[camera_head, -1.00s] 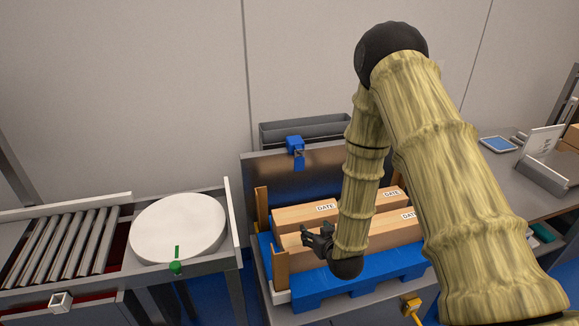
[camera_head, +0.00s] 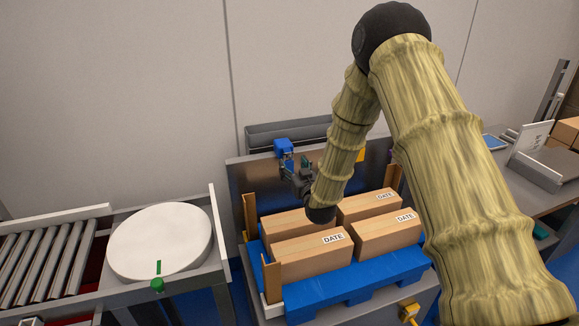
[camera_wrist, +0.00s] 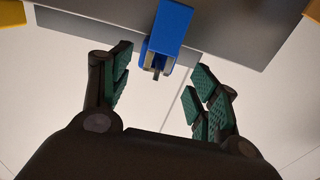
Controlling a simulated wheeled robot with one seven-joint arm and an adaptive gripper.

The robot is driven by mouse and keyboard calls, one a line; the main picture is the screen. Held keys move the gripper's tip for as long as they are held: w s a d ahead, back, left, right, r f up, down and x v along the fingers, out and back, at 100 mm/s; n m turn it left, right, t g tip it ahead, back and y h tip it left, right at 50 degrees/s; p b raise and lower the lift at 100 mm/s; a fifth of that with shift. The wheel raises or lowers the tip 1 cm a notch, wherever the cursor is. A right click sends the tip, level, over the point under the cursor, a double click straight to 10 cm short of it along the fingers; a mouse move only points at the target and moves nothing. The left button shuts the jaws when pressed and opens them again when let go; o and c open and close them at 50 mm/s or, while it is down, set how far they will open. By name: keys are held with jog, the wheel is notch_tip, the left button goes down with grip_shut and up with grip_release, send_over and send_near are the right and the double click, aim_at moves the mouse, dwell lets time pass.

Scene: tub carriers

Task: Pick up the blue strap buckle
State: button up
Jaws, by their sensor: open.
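The blue strap buckle (camera_head: 284,148) hangs at the top edge of the grey back panel, left of my arm. In the wrist view the buckle (camera_wrist: 170,32) is at the top centre, with a grey prong at its end. My gripper (camera_head: 294,170) is in front of the panel, close to the buckle, which it partly hides. In the wrist view my gripper's green-padded fingers (camera_wrist: 165,82) are open, one on each side below the buckle. Nothing is between the pads; the buckle's end lies just beyond the fingertips.
Several cardboard boxes (camera_head: 380,234) marked DATE sit on a blue pallet (camera_head: 352,284) below my gripper. A brown corner post (camera_head: 249,214) stands at the left. A grey trough (camera_head: 288,132) lies behind the panel (camera_head: 250,178). A white turntable (camera_head: 160,240) stands left.

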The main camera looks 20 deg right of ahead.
aim_at(290, 160)
jog(key=shift+w+f+p, duration=0.2)
jog(key=shift+w+p, duration=0.15)
jog(key=shift+w, duration=2.1)
jog(key=c, duration=1.1)
